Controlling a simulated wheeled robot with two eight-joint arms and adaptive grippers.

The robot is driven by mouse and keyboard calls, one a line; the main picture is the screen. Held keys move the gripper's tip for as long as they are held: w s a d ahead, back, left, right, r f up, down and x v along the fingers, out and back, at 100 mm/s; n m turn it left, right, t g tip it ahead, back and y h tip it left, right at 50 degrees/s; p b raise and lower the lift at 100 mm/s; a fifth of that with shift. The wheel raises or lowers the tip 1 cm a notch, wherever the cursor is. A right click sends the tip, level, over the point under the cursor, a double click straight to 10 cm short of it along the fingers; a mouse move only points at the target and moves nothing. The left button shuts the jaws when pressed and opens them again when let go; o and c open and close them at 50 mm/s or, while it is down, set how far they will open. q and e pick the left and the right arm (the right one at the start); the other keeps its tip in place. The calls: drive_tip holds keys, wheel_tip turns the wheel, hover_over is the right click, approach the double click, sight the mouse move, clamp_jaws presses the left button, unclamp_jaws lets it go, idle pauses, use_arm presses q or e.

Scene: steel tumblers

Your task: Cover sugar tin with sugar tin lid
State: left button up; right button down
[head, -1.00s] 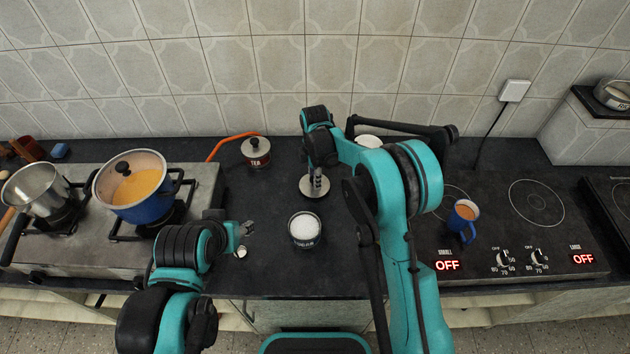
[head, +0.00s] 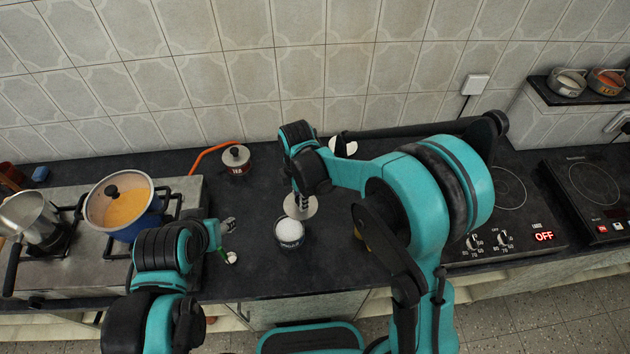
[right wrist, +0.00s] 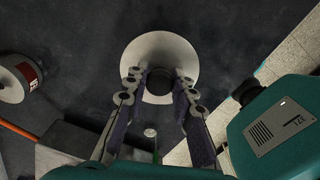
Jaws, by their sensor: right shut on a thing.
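The sugar tin (head: 289,241) is a dark open tin filled with white sugar. It stands on the dark counter near the middle of the head view. The sugar tin lid (head: 307,210) is a pale metal disc just behind the tin, apart from its opening in the picture. My right gripper (head: 300,198) is shut on the lid's dark knob. The lid (right wrist: 165,44) also shows flat beyond the fingers in the right wrist view, where I cannot make out the sugar tin. My left gripper (head: 229,225) is left of the tin, holding nothing I can make out.
A lidded tea tin (head: 237,160) stands at the back left by an orange hose (head: 207,154). A blue pot (head: 128,218) and a steel pot (head: 33,220) are on the left stove. A small white object (head: 232,257) lies left of the sugar tin. The counter in front is clear.

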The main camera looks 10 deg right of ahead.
use_arm(q)
wheel_tip(320, 180, up, 2)
drive_tip(key=shift+r+p, duration=0.1)
drive_tip(key=shift+p, duration=0.6)
use_arm(e)
drive_tip(key=s+a, duration=0.2)
drive_tip(key=s+a+r, duration=0.1)
drive_tip(key=s+a, duration=0.1)
use_arm(q)
drive_tip(key=shift+f+b, duration=2.5)
use_arm(e)
drive_tip(key=shift+f, duration=2.75)
use_arm(q)
drive_tip(key=shift+f, duration=0.2)
drive_tip(key=shift+f+b, duration=0.7)
drive_tip(key=shift+b, duration=0.25)
use_arm(e)
drive_tip(key=shift+f, duration=0.8)
